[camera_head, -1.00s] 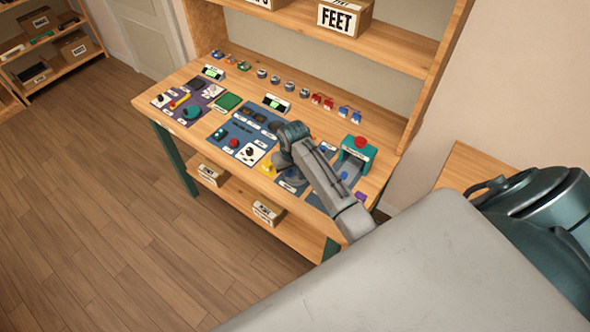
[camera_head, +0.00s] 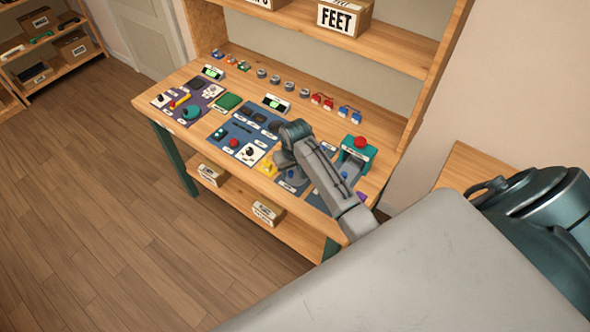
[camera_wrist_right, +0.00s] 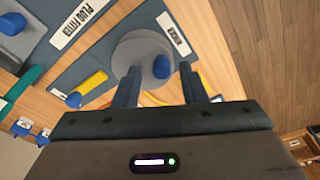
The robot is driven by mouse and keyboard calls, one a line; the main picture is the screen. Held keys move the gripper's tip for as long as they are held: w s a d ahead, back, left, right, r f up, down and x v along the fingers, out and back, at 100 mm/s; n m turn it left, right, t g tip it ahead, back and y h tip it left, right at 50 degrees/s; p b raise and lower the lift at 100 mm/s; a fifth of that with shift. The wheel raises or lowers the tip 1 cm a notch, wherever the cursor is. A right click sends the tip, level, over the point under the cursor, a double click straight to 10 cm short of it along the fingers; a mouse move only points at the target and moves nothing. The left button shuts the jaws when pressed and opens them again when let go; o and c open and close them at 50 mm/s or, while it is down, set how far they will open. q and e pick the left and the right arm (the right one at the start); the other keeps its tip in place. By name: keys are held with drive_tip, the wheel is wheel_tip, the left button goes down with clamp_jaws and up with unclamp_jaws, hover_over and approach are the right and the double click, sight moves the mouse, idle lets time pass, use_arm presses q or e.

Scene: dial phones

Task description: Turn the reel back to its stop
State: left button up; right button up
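The reel is a round grey disc (camera_wrist_right: 138,52) with an upright blue knob (camera_wrist_right: 162,67) near its edge, in the right wrist view. A label reading "REEL" appears to lie beside it, though the print is small. My right gripper (camera_wrist_right: 159,72) is open, with its two blue-grey fingers over the disc's near side. The knob shows between the fingertips, with a gap on each side; I cannot tell how deep they reach. In the head view my right arm reaches down to the workbench (camera_head: 165,85), and its wrist hides most of the reel. My left gripper is not in view.
A blue knob on a yellow slider (camera_wrist_right: 88,86) lies left of the disc in the wrist view. In the head view, a teal frame with a red button (camera_head: 361,142) stands right of my arm. Several dials, switches and plugs cover the bench. Wooden shelving rises behind it.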

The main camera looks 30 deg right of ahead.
sight(292, 172)
drive_tip(key=shift+r, duration=3.5)
drive_tip(key=shift+f, duration=0.1)
